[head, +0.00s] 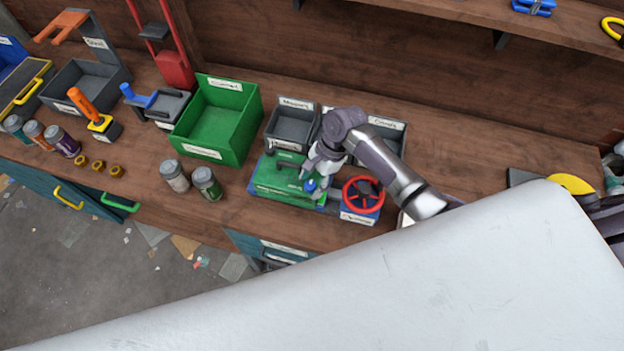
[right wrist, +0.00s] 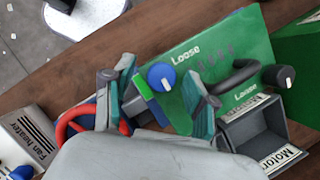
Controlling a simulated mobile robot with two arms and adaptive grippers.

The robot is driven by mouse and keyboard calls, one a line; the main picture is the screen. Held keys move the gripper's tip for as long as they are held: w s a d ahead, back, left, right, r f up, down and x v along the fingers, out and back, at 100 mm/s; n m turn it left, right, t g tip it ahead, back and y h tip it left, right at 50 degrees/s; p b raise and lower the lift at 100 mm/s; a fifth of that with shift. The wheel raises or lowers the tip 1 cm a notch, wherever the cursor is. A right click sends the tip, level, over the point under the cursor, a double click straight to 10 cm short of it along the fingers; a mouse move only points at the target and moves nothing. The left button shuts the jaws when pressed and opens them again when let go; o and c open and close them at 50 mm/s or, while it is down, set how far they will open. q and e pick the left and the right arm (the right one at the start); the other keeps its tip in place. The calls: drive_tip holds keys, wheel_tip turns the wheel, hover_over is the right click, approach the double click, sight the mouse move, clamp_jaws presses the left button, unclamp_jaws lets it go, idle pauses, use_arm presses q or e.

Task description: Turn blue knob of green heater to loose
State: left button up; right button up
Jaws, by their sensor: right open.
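The green heater (head: 270,178) lies on the wooden bench in the head view, partly hidden by my right arm. In the right wrist view its green face (right wrist: 240,45) carries two "Loose" labels and a dark handle. The blue knob (right wrist: 161,77) sits near the face's left edge, with a white pointer mark; it also shows small in the head view (head: 310,185). A second, dark knob (right wrist: 280,77) is at the right. My right gripper (right wrist: 158,74) is open, with its fingers on either side of the blue knob; contact cannot be told. My left gripper is not in view.
A red handwheel (head: 362,194) on a blue base stands close right of the heater. Grey bins (head: 290,128) and a green bin (head: 245,105) stand behind and left. Two jars (head: 174,176) stand left of the heater. Bare bench lies farther right.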

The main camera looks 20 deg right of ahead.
drive_tip(key=shift+w+f, duration=0.2)
drive_tip(key=shift+c, duration=0.8)
clamp_jaws()
